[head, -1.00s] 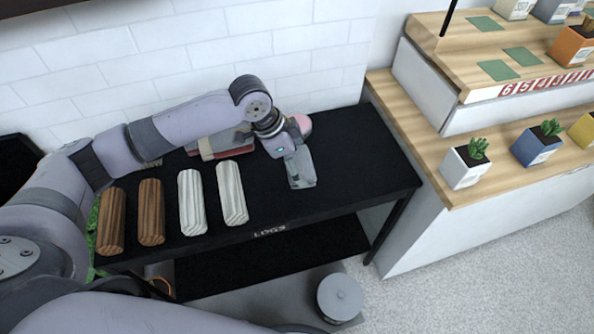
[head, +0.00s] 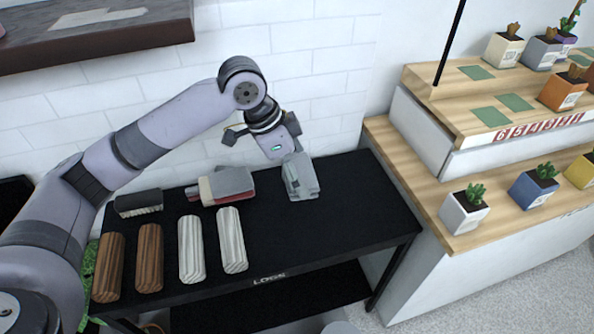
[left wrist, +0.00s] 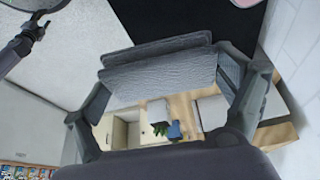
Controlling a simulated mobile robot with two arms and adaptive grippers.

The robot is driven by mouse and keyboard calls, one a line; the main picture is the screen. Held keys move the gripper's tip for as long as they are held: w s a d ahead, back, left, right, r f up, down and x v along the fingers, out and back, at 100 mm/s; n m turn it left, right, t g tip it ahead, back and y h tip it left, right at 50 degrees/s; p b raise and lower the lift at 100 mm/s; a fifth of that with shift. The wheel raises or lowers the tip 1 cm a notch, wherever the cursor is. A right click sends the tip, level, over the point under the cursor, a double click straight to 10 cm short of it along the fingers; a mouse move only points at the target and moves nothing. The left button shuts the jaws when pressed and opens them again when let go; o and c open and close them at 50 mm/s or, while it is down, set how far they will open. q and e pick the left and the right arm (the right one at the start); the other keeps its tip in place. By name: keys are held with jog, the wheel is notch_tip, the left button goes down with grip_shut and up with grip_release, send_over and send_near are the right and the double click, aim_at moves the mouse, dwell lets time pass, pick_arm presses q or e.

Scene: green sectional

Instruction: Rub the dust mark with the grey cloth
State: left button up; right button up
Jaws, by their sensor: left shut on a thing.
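The grey cloth (head: 301,178) is in my left gripper (head: 291,158), above the far right part of the black table (head: 330,215) in the head view. In the left wrist view the cloth (left wrist: 165,78) is a folded, textured grey piece between the fingers. My left gripper is shut on it. I cannot tell whether the cloth touches the tabletop. I cannot pick out a dust mark; the gripper and cloth hide part of the table.
Brown and pale logs (head: 191,249) lie on the table's left front, with a dark brush (head: 139,203) and a red and grey stack (head: 222,186) behind them. A white tiled wall closes the back. A wooden plant stand (head: 430,205) borders the right.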

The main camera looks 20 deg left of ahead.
pick_arm(q)
jog(key=o, duration=0.5)
jog(key=c, duration=0.5)
